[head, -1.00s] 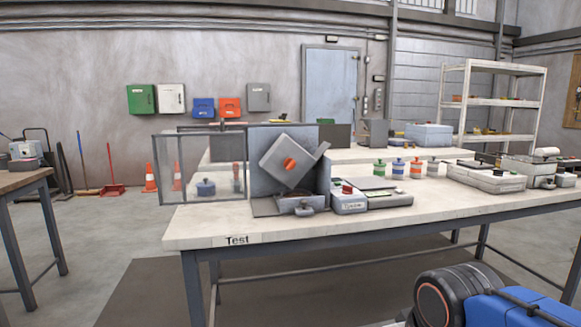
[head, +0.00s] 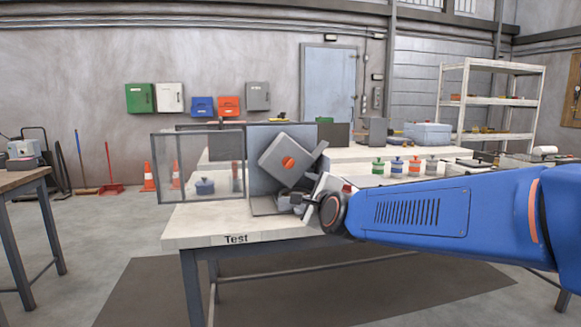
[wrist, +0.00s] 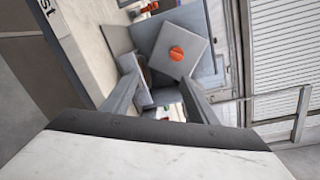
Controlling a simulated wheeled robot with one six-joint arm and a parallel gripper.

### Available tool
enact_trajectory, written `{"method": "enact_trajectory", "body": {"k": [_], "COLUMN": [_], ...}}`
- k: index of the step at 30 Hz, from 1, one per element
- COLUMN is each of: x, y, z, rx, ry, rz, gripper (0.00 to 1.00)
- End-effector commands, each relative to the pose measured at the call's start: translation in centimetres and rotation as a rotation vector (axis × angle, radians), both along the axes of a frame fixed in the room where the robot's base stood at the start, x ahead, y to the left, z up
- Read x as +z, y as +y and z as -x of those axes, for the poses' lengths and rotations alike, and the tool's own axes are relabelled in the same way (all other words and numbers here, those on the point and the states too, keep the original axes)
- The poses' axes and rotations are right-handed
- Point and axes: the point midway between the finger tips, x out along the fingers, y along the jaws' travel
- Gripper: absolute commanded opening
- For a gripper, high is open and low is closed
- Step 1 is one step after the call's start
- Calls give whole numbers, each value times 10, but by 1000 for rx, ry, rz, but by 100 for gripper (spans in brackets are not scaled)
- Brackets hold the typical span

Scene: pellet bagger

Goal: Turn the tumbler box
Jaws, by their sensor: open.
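The tumbler box (head: 277,152) is a grey square box, tilted on one corner, with an orange knob (head: 288,162) on its front face. It stands before a grey upright panel on the bench marked Test. In the wrist view the box (wrist: 192,68) and knob (wrist: 176,53) show ahead, beyond the fingertips. My gripper (head: 292,199) is at the lower right of the box in the head view, below the knob. In the wrist view my gripper (wrist: 160,80) is open, its two fingers apart with nothing held between them. My arm hides the control unit beside the box.
A mesh guard panel (head: 198,166) stands open to the left of the box. Several coloured weights, including a green one (head: 378,166), stand behind my arm. The front left of the bench top (head: 205,220) is clear.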

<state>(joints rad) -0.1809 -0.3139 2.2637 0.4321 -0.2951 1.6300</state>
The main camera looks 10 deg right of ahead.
Motion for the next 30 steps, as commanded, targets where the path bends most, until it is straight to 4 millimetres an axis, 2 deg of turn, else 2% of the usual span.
{"method": "enact_trajectory", "body": {"k": [3, 8, 14, 30], "x": [14, 23, 23, 23], "y": [0, -2, -2, -2], "z": [-19, -28, -43, -126], "rx": [-45, -70, -73, -72], "ry": [-62, -101, -103, -101], "rz": [-149, -238, -242, -240], "gripper": [53, 53, 53, 53]}}
